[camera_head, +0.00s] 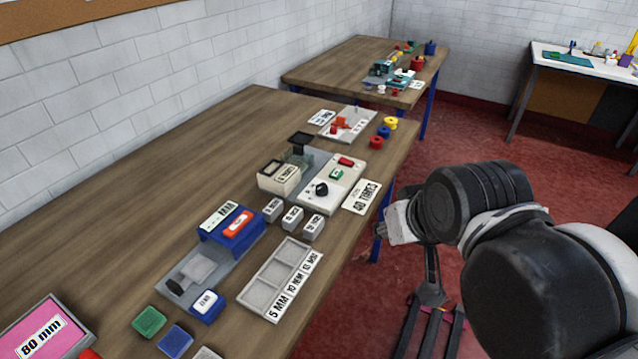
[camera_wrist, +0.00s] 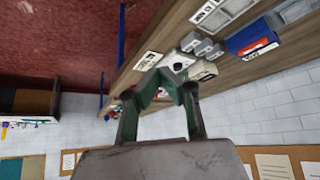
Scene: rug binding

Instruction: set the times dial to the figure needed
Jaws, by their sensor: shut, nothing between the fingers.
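The times dial (camera_head: 321,188) is a black knob on a pale panel (camera_head: 318,203) on the near table. The panel has a green display (camera_head: 337,174) and a red part (camera_head: 346,161). A card (camera_head: 362,197) beside it seems to start with "40". The figure set on the dial is too small to read. In the wrist view the dial (camera_wrist: 178,66) appears just beyond my gripper (camera_wrist: 163,82), whose dark green fingers are shut and empty. The gripper looks apart from the panel.
Several small grey blocks (camera_head: 292,217) and a labelled tray (camera_head: 262,282) stand nearer. A blue device (camera_head: 230,228) is to the left. Red, blue and yellow spools (camera_head: 383,131) lie beyond the panel. Open floor (camera_head: 468,140) lies right of the table.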

